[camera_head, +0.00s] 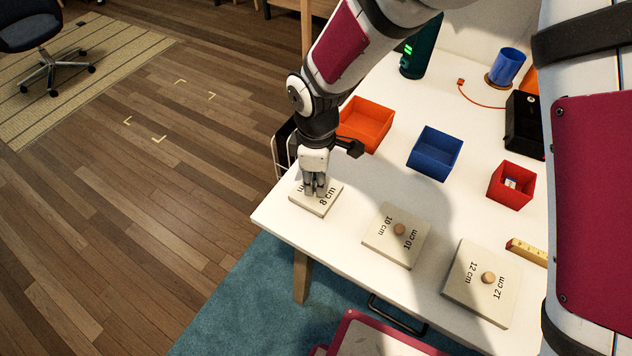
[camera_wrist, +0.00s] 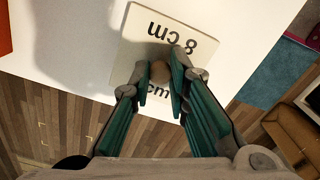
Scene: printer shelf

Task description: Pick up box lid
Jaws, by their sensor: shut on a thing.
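Three square cream lids with round wooden knobs are in the head view. The 8 cm lid (camera_head: 318,207) is at the table's left corner, the 10 cm lid (camera_head: 379,244) is in the middle, and the 12 cm lid (camera_head: 466,299) is at the right. My gripper (camera_head: 315,192) is over the 8 cm lid, pointing down. In the wrist view, my gripper (camera_wrist: 160,80) is shut on the knob (camera_wrist: 160,72) of the 8 cm lid (camera_wrist: 135,50). I cannot tell whether this lid touches the table. Open boxes stand behind: orange (camera_head: 376,108), blue (camera_head: 449,137) and red (camera_head: 526,170).
The white table (camera_head: 300,236) has bare room between the lids and boxes. A blue cup (camera_head: 508,66), a black device (camera_head: 524,122) and a dark green cylinder (camera_head: 416,58) stand at the back.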

